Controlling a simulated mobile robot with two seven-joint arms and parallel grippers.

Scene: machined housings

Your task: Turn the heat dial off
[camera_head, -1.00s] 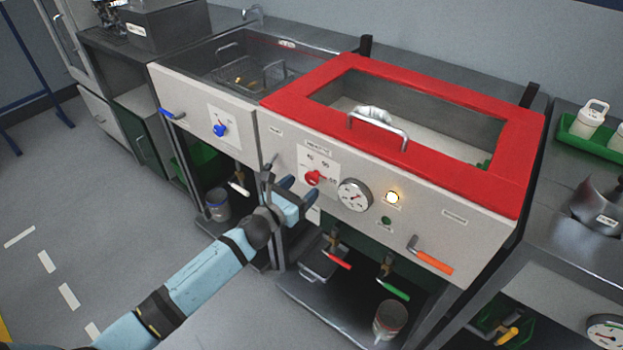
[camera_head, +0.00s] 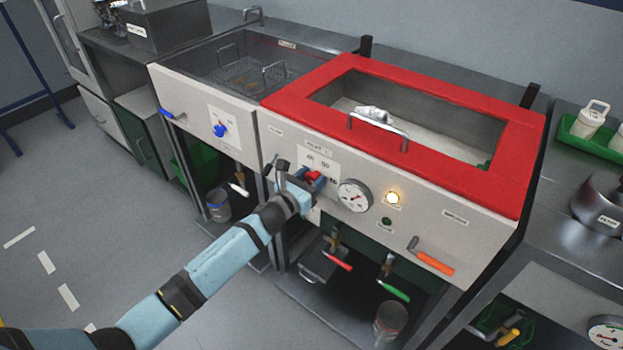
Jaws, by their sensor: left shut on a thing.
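An amber lamp (camera_head: 392,198) to the right of the dial is lit. A round gauge (camera_head: 355,196) stands just right of my gripper. My right gripper is not in view.
A blue dial (camera_head: 220,130) is on the neighbouring tank to the left. An orange lever (camera_head: 434,262) sticks out at the panel's lower right. Red (camera_head: 339,262) and green (camera_head: 394,290) valve handles are below.

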